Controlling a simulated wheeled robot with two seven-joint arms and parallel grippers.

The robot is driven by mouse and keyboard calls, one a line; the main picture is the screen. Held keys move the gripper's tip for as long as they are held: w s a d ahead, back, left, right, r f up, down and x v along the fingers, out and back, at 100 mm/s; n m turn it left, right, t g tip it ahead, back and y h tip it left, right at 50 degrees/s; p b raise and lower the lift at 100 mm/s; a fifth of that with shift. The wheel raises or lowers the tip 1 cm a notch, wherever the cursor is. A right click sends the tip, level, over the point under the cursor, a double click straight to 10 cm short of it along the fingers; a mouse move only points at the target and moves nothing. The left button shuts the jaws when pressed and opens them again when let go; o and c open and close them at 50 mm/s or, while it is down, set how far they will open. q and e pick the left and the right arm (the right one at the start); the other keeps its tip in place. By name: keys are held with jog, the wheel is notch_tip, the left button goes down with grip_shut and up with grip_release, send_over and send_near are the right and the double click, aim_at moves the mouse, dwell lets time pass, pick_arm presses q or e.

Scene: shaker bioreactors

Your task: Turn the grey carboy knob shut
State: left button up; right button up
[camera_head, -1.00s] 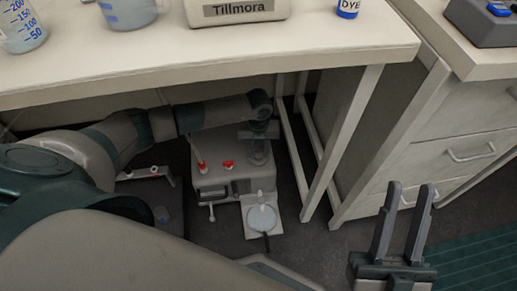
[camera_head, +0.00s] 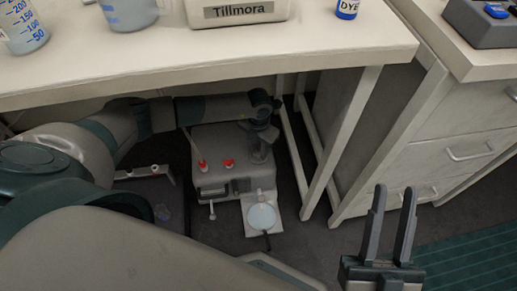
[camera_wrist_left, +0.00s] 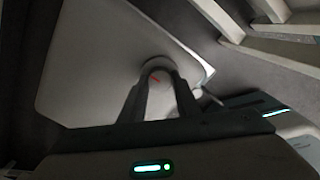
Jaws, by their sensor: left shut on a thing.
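In the head view my left gripper (camera_head: 259,157) points down under the bench at the right part of a grey box (camera_head: 225,177). The knob is hidden there by the gripper. My right gripper (camera_head: 394,190) is open and empty, fingers pointing up, in front of the drawers.
The bench top (camera_head: 240,50) hangs over my left arm. Its leg (camera_head: 342,140) stands right of the box. Two red knobs (camera_head: 229,163) sit on the box, with a white plate and round dish (camera_head: 262,216) in front. A drawer cabinet (camera_head: 420,160) stands at right.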

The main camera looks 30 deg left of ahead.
aim_at(258, 152)
dwell(0.3)
pick_arm(q)
jog(key=o, duration=1)
jog(key=shift+o, duration=0.2)
jog(key=shift+r, duration=0.2)
pick_arm(e)
jog(key=shift+r, duration=0.1)
pick_arm(q)
jog(key=shift+r, duration=0.25)
notch_tip(258, 152, up, 5)
jog(key=shift+r+p, duration=0.15)
jog(key=shift+p, duration=0.65)
jog(key=shift+r, duration=0.7)
pick_arm(e)
jog(key=shift+w+a+f+g+h, duration=0.2)
jog(key=shift+f+g, duration=0.3)
jog(key=shift+f, duration=0.3)
jog(key=shift+w+a+f+g+h, duration=0.1)
jog(key=shift+w+a+f+g, duration=0.15)
jog(key=shift+f+g, duration=0.4)
jog(key=shift+w+a+f+g+h, duration=0.1)
jog(key=shift+w+a+f+g, duration=0.2)
jog(key=shift+f, duration=0.65)
jog(key=shift+s+d, duration=0.1)
